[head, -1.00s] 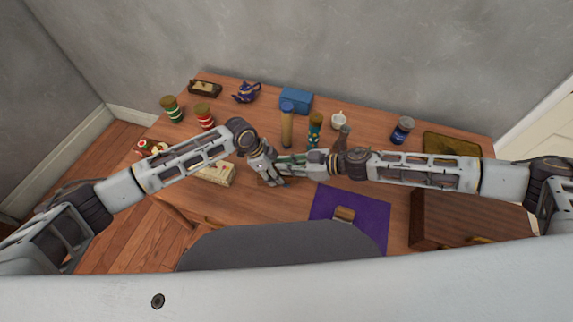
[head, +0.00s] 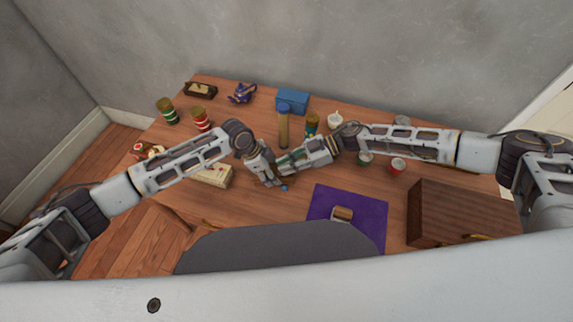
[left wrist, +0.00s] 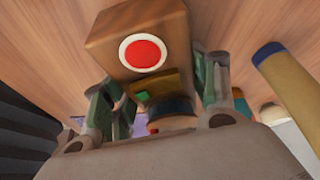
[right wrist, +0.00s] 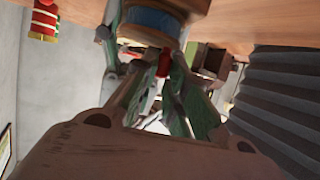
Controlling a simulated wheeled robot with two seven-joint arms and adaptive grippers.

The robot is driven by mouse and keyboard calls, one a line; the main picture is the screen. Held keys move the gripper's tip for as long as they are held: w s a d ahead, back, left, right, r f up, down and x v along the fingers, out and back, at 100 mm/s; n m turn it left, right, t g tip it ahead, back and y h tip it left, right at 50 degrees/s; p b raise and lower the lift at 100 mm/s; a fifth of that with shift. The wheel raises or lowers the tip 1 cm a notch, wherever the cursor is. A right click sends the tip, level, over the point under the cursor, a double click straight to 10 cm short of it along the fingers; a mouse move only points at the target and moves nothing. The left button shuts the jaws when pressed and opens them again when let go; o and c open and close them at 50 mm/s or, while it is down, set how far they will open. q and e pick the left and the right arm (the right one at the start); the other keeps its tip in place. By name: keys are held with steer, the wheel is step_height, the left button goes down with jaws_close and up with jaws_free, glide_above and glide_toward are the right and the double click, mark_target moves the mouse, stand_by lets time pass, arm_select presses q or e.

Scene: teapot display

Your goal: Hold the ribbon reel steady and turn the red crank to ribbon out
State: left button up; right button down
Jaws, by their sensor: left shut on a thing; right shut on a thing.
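The ribbon reel is mostly hidden by my grippers in the head view; a small blue piece (head: 284,188) shows beside them. In the right wrist view the wooden reel (right wrist: 181,6) carries a blue ribbon band (right wrist: 152,20). A wooden block (left wrist: 110,35) with a red disc in a white ring shows at the left gripper's fingertips. My left gripper (head: 270,180) is shut on the reel, though its contact is partly hidden. My right gripper (right wrist: 165,62) is shut on the red crank (right wrist: 163,65), just beside the reel. The two grippers are very close together.
A tan cylinder with a blue cap (head: 284,128) and a patterned bottle (head: 312,122) stand close behind the grippers. A purple mat (head: 371,225) lies in front right, with a wooden box (head: 465,212) beyond it. A cream box (head: 217,176) is left.

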steer(key=shift+w+d, duration=0.1)
stand_by(0.5)
steer(key=c, duration=1.7)
jaws_free()
steer(key=shift+v, duration=6.05)
